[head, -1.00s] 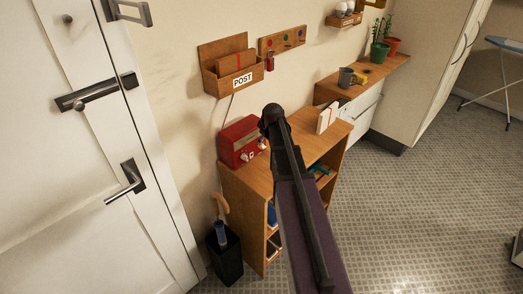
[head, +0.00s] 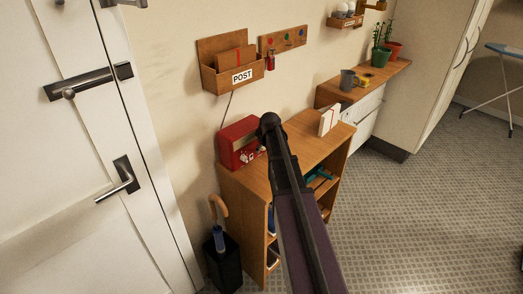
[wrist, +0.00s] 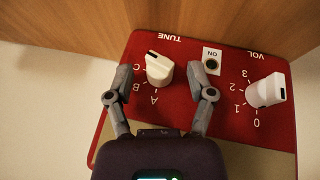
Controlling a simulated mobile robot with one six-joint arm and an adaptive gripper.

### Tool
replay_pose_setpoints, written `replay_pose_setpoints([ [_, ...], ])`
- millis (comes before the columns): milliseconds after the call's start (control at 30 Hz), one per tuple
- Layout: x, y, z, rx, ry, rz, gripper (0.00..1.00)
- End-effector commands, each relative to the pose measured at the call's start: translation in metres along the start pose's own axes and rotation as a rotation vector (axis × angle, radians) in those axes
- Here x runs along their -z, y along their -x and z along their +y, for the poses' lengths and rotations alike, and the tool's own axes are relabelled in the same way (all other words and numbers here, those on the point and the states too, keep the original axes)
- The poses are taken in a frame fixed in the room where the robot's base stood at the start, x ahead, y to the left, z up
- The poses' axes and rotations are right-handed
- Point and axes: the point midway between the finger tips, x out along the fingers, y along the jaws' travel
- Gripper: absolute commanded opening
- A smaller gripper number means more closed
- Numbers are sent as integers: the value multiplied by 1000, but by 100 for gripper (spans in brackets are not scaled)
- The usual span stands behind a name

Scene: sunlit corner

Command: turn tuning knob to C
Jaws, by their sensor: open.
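The red radio (head: 238,143) stands on the wooden shelf unit by the wall. In the wrist view its red face (wrist: 215,130) appears upside down. The white tuning knob (wrist: 160,70) sits under TUNE, with letters A, B and C around one side. A dark mark shows on the knob's upper end, pointing away from the A; I cannot tell its exact setting. My gripper (wrist: 161,96) is open, with one finger on each side of the knob and gaps between. In the head view my arm hides the gripper.
The white volume knob (wrist: 266,91) and the ON button (wrist: 211,63) lie right of the tuning knob, close to my right finger. A white book-like object (head: 328,120) stands on the shelf unit (head: 300,130). A post holder (head: 232,75) hangs above the radio.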

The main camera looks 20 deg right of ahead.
Motion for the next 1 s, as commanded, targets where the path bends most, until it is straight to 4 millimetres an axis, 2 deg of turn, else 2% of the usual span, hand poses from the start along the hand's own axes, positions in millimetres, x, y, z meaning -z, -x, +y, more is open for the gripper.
replay_pose_setpoints([
  [367, 0, -2, 0, 0, 0, 0, 70],
  [467, 0, -2, 0, 0, 0, 0, 46],
  [600, 0, -2, 0, 0, 0, 0, 4],
  [633, 0, -2, 0, 0, 0, 0, 0],
  [1000, -1, -3, -3, -63, 30, -4, 0],
])
